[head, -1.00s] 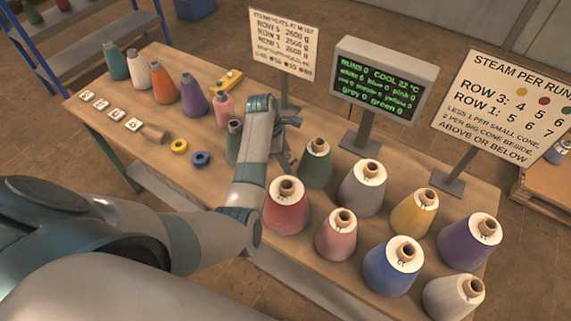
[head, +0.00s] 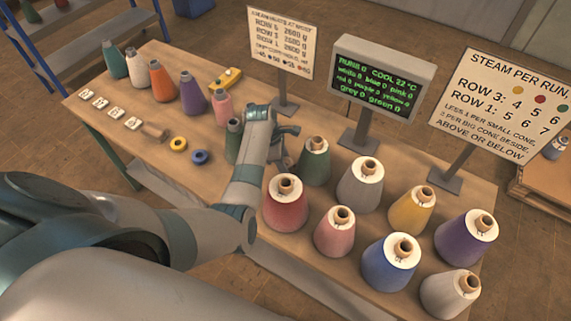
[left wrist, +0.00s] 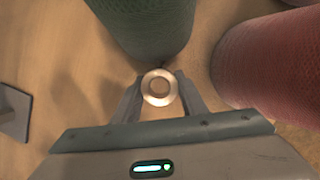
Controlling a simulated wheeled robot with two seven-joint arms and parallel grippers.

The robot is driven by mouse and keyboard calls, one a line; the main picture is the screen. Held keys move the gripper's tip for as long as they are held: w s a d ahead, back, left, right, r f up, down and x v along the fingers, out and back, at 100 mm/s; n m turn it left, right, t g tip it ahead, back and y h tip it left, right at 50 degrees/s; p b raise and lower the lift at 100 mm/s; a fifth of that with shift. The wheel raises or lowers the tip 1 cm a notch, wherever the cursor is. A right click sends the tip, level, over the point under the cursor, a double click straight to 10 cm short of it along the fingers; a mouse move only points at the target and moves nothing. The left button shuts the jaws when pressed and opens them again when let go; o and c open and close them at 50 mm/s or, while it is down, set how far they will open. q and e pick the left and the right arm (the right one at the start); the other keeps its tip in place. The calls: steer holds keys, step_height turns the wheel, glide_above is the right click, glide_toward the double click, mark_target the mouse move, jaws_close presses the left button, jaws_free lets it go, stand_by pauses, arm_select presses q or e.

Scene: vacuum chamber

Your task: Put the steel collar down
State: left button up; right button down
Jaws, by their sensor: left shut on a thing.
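The steel collar (left wrist: 159,99) is a pale metal ring in the left wrist view, between the two fingers of my left gripper (left wrist: 160,84). The gripper is shut on it. In the head view my left gripper (head: 283,154) points down low over the table, just left of the green cone (head: 315,164). I cannot make out the collar there, and I cannot tell whether it touches the tabletop. In the left wrist view the green cone (left wrist: 150,25) stands just beyond the fingertips and the red cone (left wrist: 275,70) to the right. My right gripper is not in view.
Large cones, such as the grey (head: 360,187) and blue (head: 391,266), fill the table's right part. Smaller cones, such as the purple (head: 192,97), stand left. A yellow ring (head: 179,144) and blue ring (head: 200,157) lie on the table (head: 215,185). A display (head: 380,85) stands behind.

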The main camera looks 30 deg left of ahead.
arm_select(q)
steer(key=shift+f, duration=0.55)
steer(key=o, duration=1.2)
steer(key=shift+s+f, duration=0.1)
steer(key=shift+f, duration=0.1)
steer(key=shift+s+d, duration=0.1)
steer(key=shift+s, duration=0.05)
steer(key=shift+r, duration=1)
steer(key=b+v, duration=0.2)
steer(key=v, duration=0.9)
steer(key=shift+a+r, duration=0.25)
steer(key=shift+a, duration=0.05)
